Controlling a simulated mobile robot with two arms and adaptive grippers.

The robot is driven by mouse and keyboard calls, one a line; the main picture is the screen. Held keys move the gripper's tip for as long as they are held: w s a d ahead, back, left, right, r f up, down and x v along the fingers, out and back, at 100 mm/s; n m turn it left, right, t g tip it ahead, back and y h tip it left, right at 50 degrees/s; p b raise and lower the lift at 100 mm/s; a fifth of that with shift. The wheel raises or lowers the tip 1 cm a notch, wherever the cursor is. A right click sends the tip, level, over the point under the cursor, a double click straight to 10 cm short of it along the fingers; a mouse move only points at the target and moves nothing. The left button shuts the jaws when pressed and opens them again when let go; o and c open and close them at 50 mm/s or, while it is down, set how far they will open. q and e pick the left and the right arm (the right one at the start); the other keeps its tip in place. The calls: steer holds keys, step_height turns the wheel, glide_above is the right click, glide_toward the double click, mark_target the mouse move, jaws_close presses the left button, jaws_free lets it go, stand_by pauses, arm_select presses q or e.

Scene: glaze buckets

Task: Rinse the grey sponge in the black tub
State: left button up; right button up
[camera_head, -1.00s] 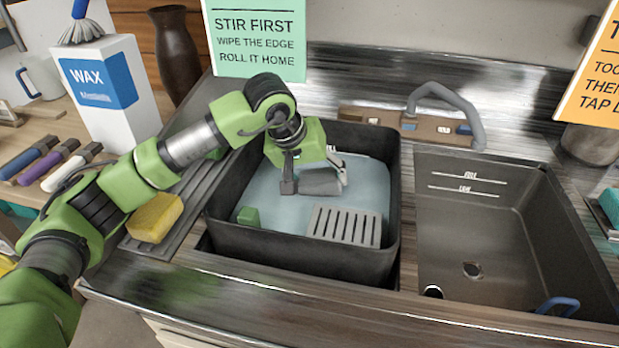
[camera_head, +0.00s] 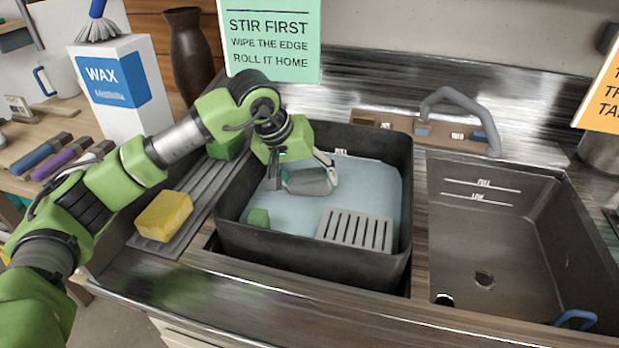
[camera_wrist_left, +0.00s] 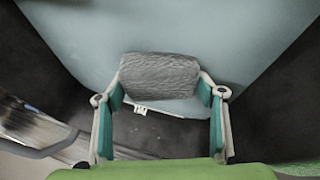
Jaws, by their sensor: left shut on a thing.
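The grey sponge (camera_head: 308,181) is between the fingers of my left gripper (camera_head: 302,180), which is shut on it. It also shows in the left wrist view (camera_wrist_left: 160,76), held between the two fingertips. The black tub (camera_head: 300,258) sits over the left part of the sink counter and holds pale blue water (camera_head: 365,183). The sponge is inside the tub's walls, low at the water; I cannot tell how deep it sits. My right gripper is not in view.
A grey slotted block (camera_head: 357,230) and a small green block (camera_head: 258,218) are in the tub. A yellow sponge (camera_head: 164,215) lies on the ribbed drainboard left of it. An empty sink basin (camera_head: 485,240) is at right. A faucet (camera_head: 455,97) stands behind.

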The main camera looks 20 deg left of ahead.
arm_select(q)
step_height(320, 180, up, 8)
steer(key=p, duration=0.4)
steer(key=shift+f, duration=0.2)
steer(key=shift+r, duration=0.25)
stand_by(0.4)
steer(key=shift+r+p, duration=0.3)
steer(key=shift+p, duration=0.1)
step_height(320, 180, up, 7)
steer(key=p, duration=0.4)
